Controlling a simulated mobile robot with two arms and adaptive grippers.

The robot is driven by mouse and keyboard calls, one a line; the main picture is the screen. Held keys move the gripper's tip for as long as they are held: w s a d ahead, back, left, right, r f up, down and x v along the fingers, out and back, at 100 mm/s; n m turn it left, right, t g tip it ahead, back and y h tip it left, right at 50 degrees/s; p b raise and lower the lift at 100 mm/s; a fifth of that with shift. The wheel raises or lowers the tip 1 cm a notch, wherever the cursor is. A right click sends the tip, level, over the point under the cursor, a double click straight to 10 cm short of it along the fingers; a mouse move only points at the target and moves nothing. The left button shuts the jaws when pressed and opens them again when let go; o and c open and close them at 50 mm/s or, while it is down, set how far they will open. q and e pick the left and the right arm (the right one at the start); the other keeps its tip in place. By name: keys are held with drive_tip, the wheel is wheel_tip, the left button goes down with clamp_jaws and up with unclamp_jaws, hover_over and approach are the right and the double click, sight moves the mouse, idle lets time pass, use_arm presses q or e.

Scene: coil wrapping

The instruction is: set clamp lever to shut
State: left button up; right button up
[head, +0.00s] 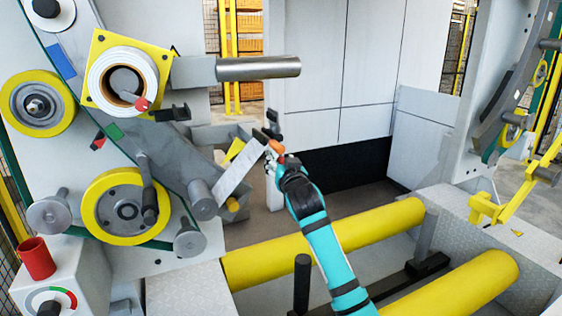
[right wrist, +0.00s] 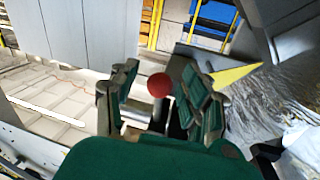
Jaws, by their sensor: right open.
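My right gripper (head: 270,136) is in the middle of the head view, at the end of my teal arm, and is open. In the right wrist view its green-padded fingers (right wrist: 160,97) stand apart with a red ball knob (right wrist: 159,85) showing between them. I cannot tell whether they touch it. An orange-red spot (head: 277,147) shows at the gripper in the head view, apparently this knob. The lever's shaft and its setting are mostly hidden. My left gripper is not in view.
A pale slanted plate (head: 241,170) and a steel bar (head: 258,68) are close to the gripper. A white roll (head: 111,66) with a red-tipped handle (head: 141,104) is at left. Yellow rollers (head: 330,240) lie below. Wrinkled silvery film (right wrist: 275,95) shows in the right wrist view.

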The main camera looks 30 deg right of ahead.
clamp_jaws()
drive_tip(key=shift+w+f, duration=0.15)
drive_tip(key=shift+f, duration=0.05)
idle(0.4)
